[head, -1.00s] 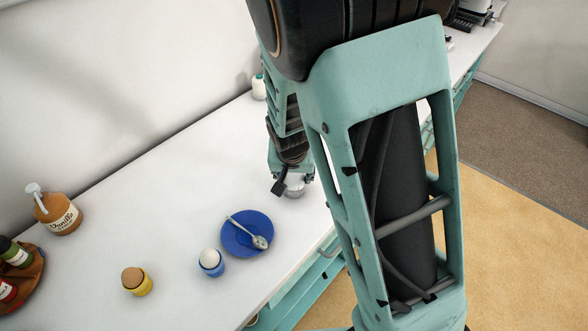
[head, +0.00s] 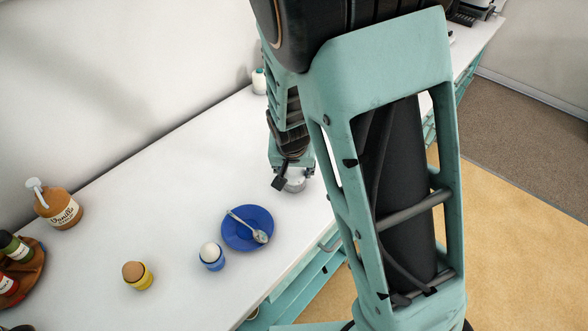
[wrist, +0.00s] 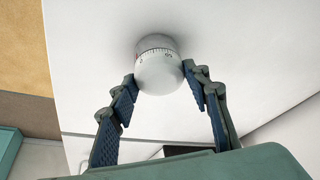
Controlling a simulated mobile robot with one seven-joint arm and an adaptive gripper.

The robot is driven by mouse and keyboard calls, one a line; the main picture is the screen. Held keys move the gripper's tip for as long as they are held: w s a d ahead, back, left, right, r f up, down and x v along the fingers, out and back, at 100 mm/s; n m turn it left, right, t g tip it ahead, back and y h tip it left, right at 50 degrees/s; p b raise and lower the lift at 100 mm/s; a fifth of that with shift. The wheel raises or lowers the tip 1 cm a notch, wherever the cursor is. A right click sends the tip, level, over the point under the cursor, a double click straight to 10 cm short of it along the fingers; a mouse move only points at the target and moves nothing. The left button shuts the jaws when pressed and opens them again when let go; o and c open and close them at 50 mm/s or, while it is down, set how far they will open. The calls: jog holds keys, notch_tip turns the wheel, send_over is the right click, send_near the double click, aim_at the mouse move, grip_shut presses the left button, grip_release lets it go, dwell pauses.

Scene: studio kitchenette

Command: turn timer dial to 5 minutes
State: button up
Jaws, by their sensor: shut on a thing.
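The timer (wrist: 158,72) is a small white, rounded cylinder on the white counter. A band of dark ticks and numbers runs around it, with a red mark at the band's left edge. The numbers are too small to read surely. In the head view the timer (head: 295,185) shows partly below my gripper (head: 292,175). In the wrist view my gripper (wrist: 160,77) has one finger on each side of the timer's near, rounded end, the dial, and is shut on it. The exact contact spots are hard to see.
A blue plate (head: 238,241) with a spoon (head: 248,226) lies in front of the timer. Egg cups in blue (head: 212,263) and yellow (head: 140,280) stand to the left. The counter around the timer is clear.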

jog(key=o, duration=1.2)
jog(key=shift+c, duration=0.2)
jog(key=shift+r, duration=0.1)
jog(key=v, duration=1.1)
jog(key=shift+s+r, duration=0.15)
jog(key=shift+r, duration=0.25)
